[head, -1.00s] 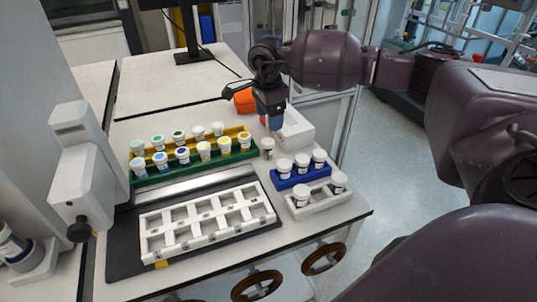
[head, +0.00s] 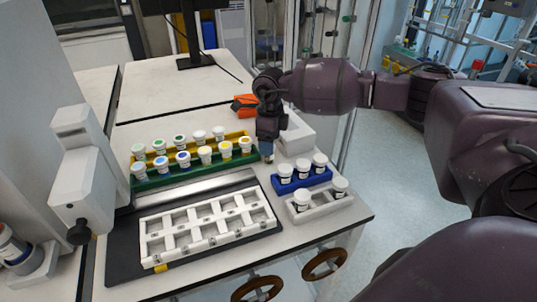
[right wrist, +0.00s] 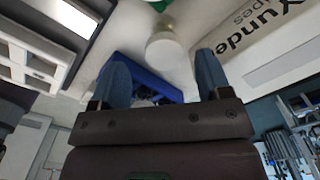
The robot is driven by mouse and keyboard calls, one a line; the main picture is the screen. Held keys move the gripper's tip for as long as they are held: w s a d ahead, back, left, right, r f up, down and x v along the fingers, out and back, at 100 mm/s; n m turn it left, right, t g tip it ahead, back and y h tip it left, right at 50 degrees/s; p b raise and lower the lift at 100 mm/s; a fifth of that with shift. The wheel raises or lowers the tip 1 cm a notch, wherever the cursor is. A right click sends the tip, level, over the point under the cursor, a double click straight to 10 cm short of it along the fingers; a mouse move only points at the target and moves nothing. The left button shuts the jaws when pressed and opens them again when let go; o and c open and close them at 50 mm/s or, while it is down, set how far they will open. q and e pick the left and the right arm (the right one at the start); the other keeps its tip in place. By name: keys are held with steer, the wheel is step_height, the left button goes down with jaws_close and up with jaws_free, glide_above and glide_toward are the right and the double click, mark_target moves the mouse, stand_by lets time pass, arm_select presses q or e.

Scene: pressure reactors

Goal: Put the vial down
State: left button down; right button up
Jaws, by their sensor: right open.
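A white-capped vial (right wrist: 163,48) shows in the right wrist view, ahead of and between my right fingertips. In the head view my right gripper (head: 267,152) is low at the right end of the green rack (head: 200,172), left of the blue rack (head: 303,182), and largely hides the vial there. My right gripper (right wrist: 161,62) is open, with its two blue fingers apart. Whether the fingers touch the vial cannot be told. My left gripper is not in view.
Green and yellow racks hold several vials. The blue rack and a white rack (head: 322,207) also hold vials. An empty white tray (head: 207,231) lies in front. A white box (head: 298,133) and an orange object (head: 245,103) stand behind. The rear bench top is mostly clear.

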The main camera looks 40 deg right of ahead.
steer(key=shift+w+f, duration=0.2)
steer(key=shift+f, duration=1.25)
steer(key=shift+w+f, duration=0.15)
steer(key=shift+f, duration=1.3)
steer(key=shift+c, duration=0.3)
steer(key=c, duration=1)
steer(key=shift+r, duration=0.15)
step_height(320, 180, up, 20)
steer(key=shift+f+p, duration=0.1)
steer(key=shift+p, duration=0.3)
steer(key=shift+n, duration=0.3)
